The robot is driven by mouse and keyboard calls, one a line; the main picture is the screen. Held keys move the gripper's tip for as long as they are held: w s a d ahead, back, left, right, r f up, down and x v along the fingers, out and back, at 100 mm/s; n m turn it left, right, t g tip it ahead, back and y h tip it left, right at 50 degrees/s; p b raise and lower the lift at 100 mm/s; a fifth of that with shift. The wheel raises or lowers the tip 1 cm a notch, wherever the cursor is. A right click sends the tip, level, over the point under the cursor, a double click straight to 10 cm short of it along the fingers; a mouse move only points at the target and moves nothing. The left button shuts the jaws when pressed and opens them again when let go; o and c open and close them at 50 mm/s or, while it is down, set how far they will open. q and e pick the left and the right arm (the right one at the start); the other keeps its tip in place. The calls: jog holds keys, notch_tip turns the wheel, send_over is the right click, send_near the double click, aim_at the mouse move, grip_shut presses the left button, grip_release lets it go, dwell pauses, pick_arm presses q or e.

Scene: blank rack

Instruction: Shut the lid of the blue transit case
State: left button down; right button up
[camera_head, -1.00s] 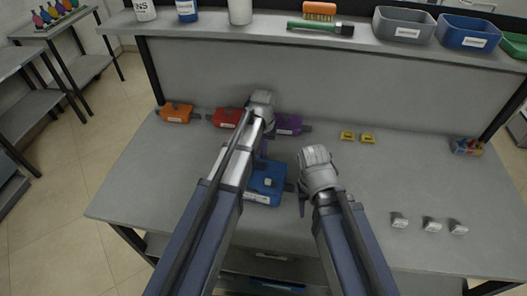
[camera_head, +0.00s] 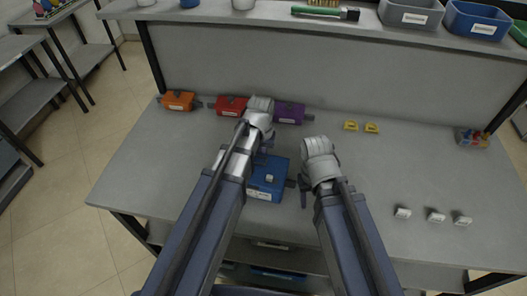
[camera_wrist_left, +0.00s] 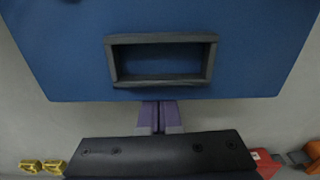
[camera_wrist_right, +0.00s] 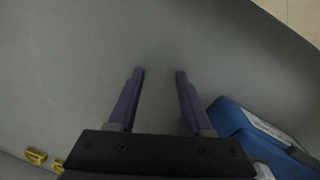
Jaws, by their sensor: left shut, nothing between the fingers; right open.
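The blue transit case (camera_head: 279,172) sits on the workbench, partly hidden by my left arm, with a white label on its front. A small pale piece shows on it; the lid's angle is unclear. In the left wrist view a large blue panel of the case (camera_wrist_left: 250,55) carries a dark rectangular frame. My left gripper (camera_head: 262,158) is shut and empty at the case; its purple fingertips (camera_wrist_left: 158,103) are at the panel's edge, contact unclear. My right gripper (camera_head: 303,196) is open and empty beside the case's right side. In the right wrist view its fingers (camera_wrist_right: 160,73) are over bare bench, with the case (camera_wrist_right: 235,120) at right.
Orange (camera_head: 179,101), red (camera_head: 230,104) and purple (camera_head: 290,112) cases stand along the back. Two yellow pieces (camera_head: 371,128) lie right of them. Several small white blocks (camera_head: 436,215) lie at the right. The bench between is clear. A shelf (camera_head: 260,23) with bins spans the back.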

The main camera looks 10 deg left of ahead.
pick_arm(q)
jog(key=s, duration=0.3)
jog(key=shift+s, duration=0.35)
jog(key=shift+w, duration=0.15)
jog(key=shift+w, duration=1.75)
jog(key=shift+w+r+p, duration=0.4)
jog(key=shift+r+p, duration=0.05)
jog(key=shift+r, duration=0.05)
pick_arm(e)
jog(key=shift+w+r, duration=0.1)
jog(key=shift+r, duration=0.4)
pick_arm(q)
notch_tip(320, 180, up, 9)
jog(key=p, duration=0.9)
jog(key=shift+s, duration=0.15)
pick_arm(e)
notch_tip(320, 180, up, 9)
